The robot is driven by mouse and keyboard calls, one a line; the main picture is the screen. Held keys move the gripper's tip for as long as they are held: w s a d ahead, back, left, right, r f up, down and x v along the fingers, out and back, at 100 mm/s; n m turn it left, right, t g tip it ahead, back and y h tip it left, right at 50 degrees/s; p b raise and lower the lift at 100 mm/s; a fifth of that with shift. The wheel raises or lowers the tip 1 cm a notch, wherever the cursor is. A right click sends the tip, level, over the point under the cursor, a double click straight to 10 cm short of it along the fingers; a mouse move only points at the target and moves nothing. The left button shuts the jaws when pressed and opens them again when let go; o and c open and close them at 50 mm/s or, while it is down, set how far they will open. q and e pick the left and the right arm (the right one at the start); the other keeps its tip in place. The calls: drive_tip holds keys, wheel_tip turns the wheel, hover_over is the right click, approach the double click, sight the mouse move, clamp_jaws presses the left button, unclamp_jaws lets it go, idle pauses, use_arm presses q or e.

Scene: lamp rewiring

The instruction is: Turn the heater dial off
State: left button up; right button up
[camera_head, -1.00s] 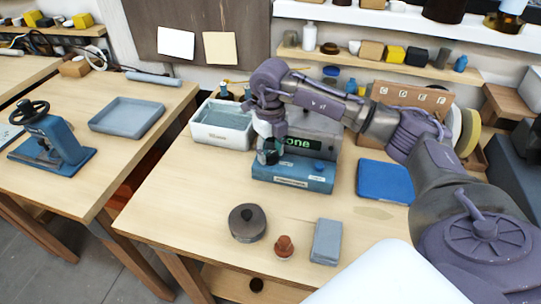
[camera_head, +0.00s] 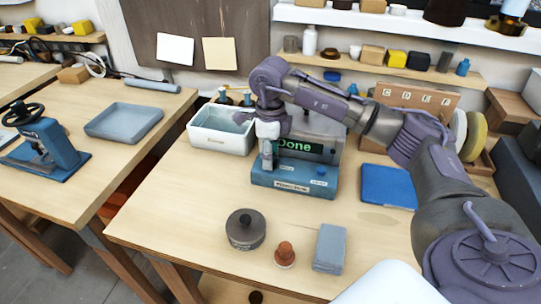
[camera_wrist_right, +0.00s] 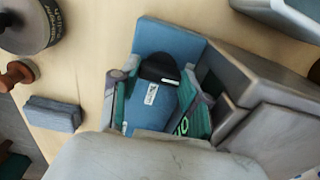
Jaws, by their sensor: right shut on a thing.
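The heater (camera_head: 295,180) is a blue-based unit with a grey body behind and a screen (camera_head: 305,147) reading "Done" in green. My right gripper (camera_head: 267,160) points down at the left part of its blue base. In the right wrist view, the black dial (camera_wrist_right: 160,69) shows between the two fingers of the gripper (camera_wrist_right: 155,100), which is shut on it. The dial's pointer setting cannot be read. In the head view the fingers hide most of the dial. My left gripper is not in view.
A white bin (camera_head: 221,131) stands left of the heater and a blue mat (camera_head: 387,186) lies right. The left of the table is clear.

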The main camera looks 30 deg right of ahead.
drive_tip(key=shift+r, duration=0.1)
idle(0.3)
drive_tip(key=o, duration=1.1)
drive_tip(key=shift+o, duration=0.2)
drive_tip(key=shift+r, duration=0.1)
drive_tip(key=shift+r, duration=0.1)
drive_tip(key=shift+w+r, duration=0.1)
drive_tip(key=shift+r, duration=0.2)
wheel_tip(320, 180, up, 6)
drive_tip(key=shift+r, duration=0.2)
drive_tip(key=shift+a+r, duration=0.15)
drive_tip(key=shift+r, duration=0.15)
